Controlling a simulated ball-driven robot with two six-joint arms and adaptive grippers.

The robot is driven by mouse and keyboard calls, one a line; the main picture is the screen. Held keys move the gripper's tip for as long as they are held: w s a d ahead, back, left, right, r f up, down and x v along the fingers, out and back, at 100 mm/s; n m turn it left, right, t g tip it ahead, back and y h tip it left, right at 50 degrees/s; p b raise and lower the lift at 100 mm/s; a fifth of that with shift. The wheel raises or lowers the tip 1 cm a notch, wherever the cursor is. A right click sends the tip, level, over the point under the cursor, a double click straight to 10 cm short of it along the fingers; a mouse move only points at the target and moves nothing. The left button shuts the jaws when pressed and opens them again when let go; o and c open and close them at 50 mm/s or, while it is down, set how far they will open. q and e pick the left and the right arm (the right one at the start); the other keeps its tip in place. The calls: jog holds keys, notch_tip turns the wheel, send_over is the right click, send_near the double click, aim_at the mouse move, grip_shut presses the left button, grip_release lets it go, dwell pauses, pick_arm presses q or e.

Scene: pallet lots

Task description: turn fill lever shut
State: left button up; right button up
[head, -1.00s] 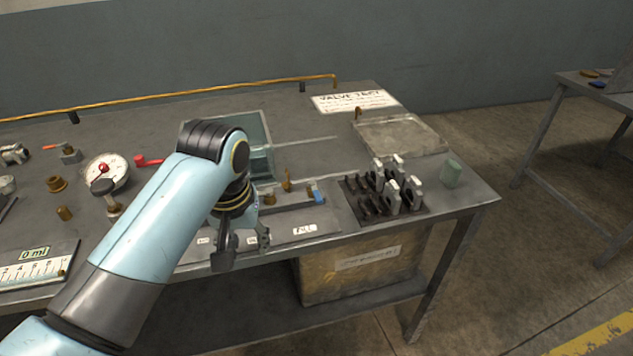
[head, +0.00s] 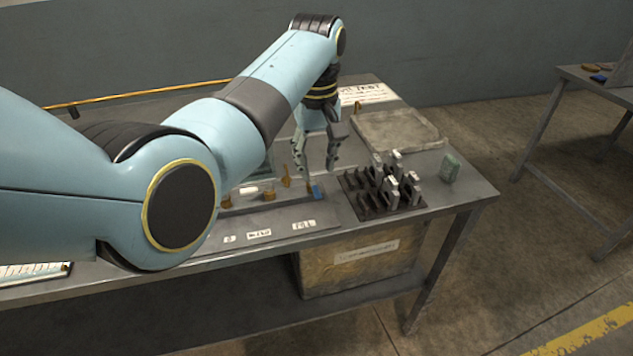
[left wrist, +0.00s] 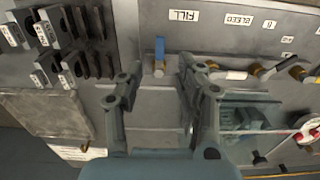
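The fill lever has a blue handle (head: 317,191) by the FILL label (head: 303,225) on the valve strip. In the left wrist view the blue handle (left wrist: 159,48) points from its brass valve (left wrist: 158,70) toward the FILL label (left wrist: 184,15). My left gripper (head: 316,168) is above and just behind the lever, fingers pointing down. In the left wrist view the gripper (left wrist: 160,66) is open and empty, with the lever showing in the gap between its fingertips, apparently not touched. My right gripper is not in view.
Right of the lever stands a dark rack (head: 382,192) with several upright tagged pieces. Other brass valves (head: 268,193) stand to its left, one with a white lever (left wrist: 237,75). A clear-walled tank (left wrist: 245,118) is behind them.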

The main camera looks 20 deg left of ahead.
aim_at(317, 191)
pick_arm(q)
notch_tip(317, 191, down, 6)
jog(key=shift+r, duration=0.1)
grip_shut()
dwell(0.4)
